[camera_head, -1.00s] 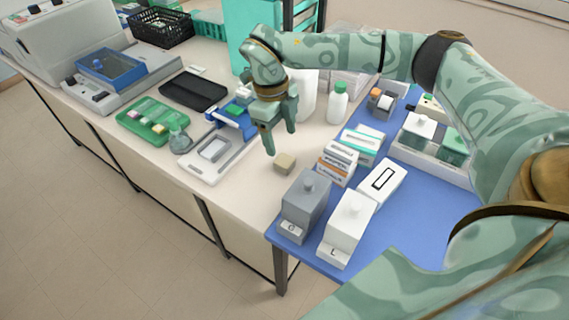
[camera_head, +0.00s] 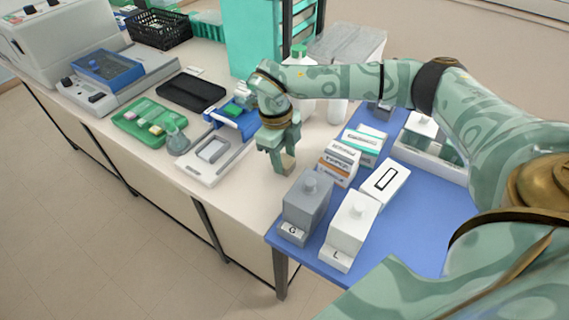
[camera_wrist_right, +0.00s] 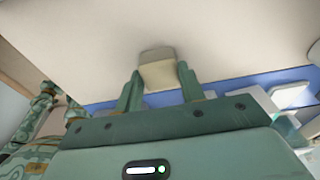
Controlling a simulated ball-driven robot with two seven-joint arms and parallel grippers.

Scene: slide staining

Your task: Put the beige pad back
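The beige pad (camera_head: 288,163) is a small block at the near edge of the cream bench, left of the blue mat. My right gripper (camera_head: 283,160) points down over it, with one finger on either side. In the right wrist view the pad (camera_wrist_right: 158,70) lies between the fingertips of my right gripper (camera_wrist_right: 160,82), very close to both. I cannot tell whether the fingers press on it. My left gripper is not in view. The green tray (camera_head: 128,112) on the left of the bench holds small coloured pieces.
The blue mat (camera_head: 398,225) carries a grey box marked G (camera_head: 307,203), a white box marked L (camera_head: 350,228) and stacked small cartons (camera_head: 340,160) just right of my gripper.

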